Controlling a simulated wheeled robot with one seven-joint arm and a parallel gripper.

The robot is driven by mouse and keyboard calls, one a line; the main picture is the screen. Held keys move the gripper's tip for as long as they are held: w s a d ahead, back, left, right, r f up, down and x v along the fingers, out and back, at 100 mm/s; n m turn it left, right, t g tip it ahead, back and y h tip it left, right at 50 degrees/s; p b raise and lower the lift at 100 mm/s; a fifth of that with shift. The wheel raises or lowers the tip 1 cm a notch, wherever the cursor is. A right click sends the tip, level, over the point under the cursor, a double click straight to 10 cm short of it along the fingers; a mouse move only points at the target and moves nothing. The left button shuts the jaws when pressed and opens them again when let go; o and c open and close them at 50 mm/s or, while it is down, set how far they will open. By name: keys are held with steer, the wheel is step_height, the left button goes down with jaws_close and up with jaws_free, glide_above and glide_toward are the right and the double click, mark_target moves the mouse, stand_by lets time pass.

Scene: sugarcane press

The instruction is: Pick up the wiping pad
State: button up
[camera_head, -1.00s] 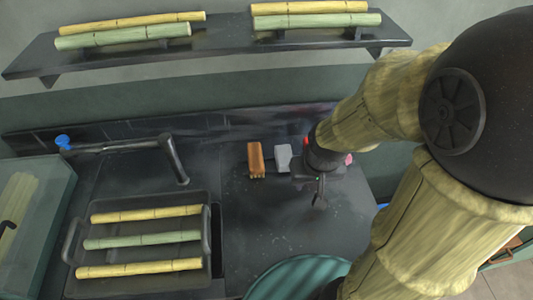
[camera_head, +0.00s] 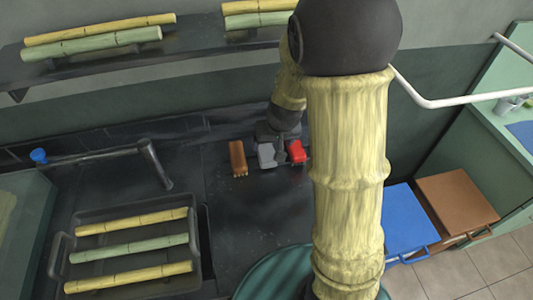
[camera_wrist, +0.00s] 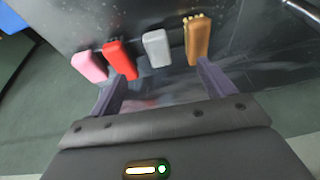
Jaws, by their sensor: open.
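Several small blocks stand in a row on the dark counter. They are a brown bristled brush (camera_head: 238,158), a grey block (camera_head: 267,155), a red block (camera_head: 297,151) and a pink block (camera_wrist: 90,66). I cannot tell for sure which one is the wiping pad. In the wrist view the brush (camera_wrist: 197,41), grey block (camera_wrist: 157,47) and red block (camera_wrist: 119,59) lie beyond my fingertips. My gripper (camera_wrist: 160,82) is open and empty, its fingers spread with the red and grey blocks showing between and ahead of them. In the head view my arm hides the pink block.
A dark tray (camera_head: 52,262) holds several cane pieces at the left. A faucet (camera_head: 155,165) arches behind it. A shelf (camera_head: 85,65) with canes hangs above. Bare counter lies in front of the blocks.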

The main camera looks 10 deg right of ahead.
steer(key=shift+t, duration=0.3)
steer(key=w, duration=0.1)
steer(key=w+f, duration=0.1)
steer(key=w, duration=0.1)
steer(key=w+f, duration=0.1)
steer(key=w, duration=0.1)
steer(key=shift+w+d, duration=0.1)
steer(key=shift+d, duration=0.15)
steer(key=shift+f, duration=0.1)
steer(key=b, duration=0.1)
glide_toward(266, 151)
steer(key=x, duration=0.5)
steer(key=shift+w+a, duration=0.1)
steer(key=shift+w, duration=0.1)
steer(key=x, duration=0.4)
steer(key=shift+s+f, duration=0.15)
steer(key=shift+f, duration=0.05)
steer(key=shift+w+f, duration=0.25)
steer(key=shift+f, duration=0.15)
